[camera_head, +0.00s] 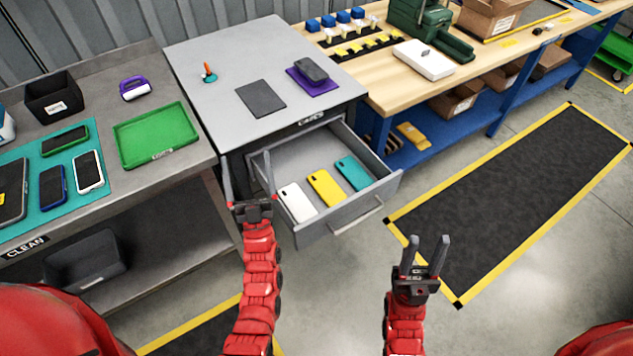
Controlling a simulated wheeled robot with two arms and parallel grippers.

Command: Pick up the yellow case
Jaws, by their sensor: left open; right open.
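The yellow case (325,188) lies flat in the open drawer (340,222), between a white case (297,202) on its left and a teal case (354,173) on its right. My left gripper (248,175) is open and empty, in front of the drawer's left side and left of the white case. My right gripper (426,254) is open and empty, to the right of and nearer than the drawer, over the floor in the picture.
The grey cabinet top (215,100) holds a dark pad (261,98) and a dark device on a purple mat (314,83). A left bench carries a green tray (156,135) and several phones. A wooden workbench (385,88) stands right. The drawer front and handle (370,210) stick out.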

